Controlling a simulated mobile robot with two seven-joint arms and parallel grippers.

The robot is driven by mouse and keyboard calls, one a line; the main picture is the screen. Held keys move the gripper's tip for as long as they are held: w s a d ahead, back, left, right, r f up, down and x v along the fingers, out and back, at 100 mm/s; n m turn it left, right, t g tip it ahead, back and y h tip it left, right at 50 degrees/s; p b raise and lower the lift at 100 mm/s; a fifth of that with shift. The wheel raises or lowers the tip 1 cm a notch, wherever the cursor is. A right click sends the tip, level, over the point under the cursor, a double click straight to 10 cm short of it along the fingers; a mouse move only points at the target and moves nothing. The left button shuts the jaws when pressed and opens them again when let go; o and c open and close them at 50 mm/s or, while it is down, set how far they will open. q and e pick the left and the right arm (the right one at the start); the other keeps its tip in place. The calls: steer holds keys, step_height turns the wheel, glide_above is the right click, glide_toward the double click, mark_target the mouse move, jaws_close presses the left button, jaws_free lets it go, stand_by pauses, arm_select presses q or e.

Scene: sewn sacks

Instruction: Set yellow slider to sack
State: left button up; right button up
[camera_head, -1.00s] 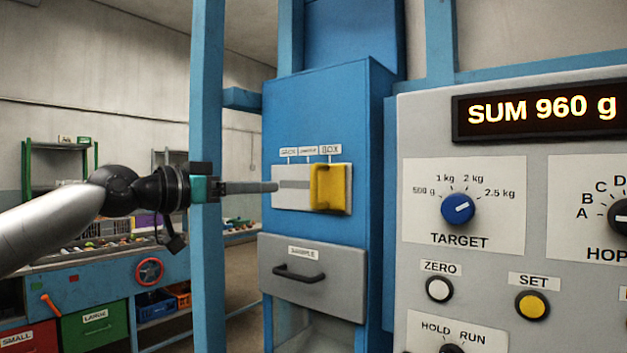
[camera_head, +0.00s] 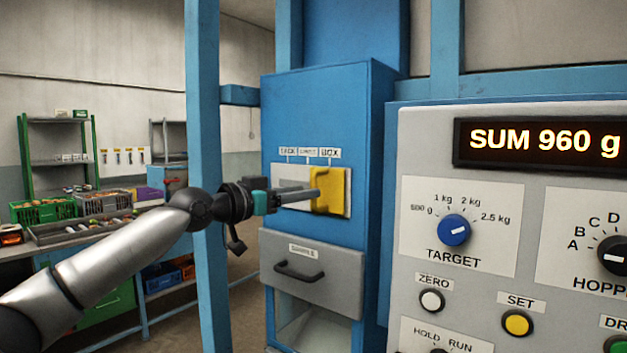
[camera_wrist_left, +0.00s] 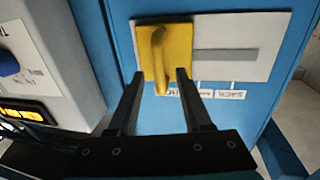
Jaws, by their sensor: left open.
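The yellow slider (camera_head: 329,191) sits at the right end of its pale slot plate (camera_head: 291,196) on the blue cabinet, under the BOX label (camera_head: 330,153). The SACK label (camera_head: 288,151) is at the left end, above bare slot. My left gripper (camera_head: 316,193) is open with its fingertips at the slider. In the left wrist view, the slider's raised grip (camera_wrist_left: 159,58) shows between the two open fingertips (camera_wrist_left: 159,76). I cannot tell whether either finger touches it. My right gripper is not in view.
A sample drawer (camera_head: 311,278) with a black handle is below the slot plate. A blue post (camera_head: 203,90) stands left of the cabinet, behind my left arm. The grey control panel (camera_head: 420,130) with knobs and buttons stands close on the right.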

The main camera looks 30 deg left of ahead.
mark_target(313, 203)
arm_select(q)
steer(key=shift+p+x, duration=0.5)
steer(key=shift+x, duration=1.45)
steer(key=shift+c, duration=0.4)
jaws_close()
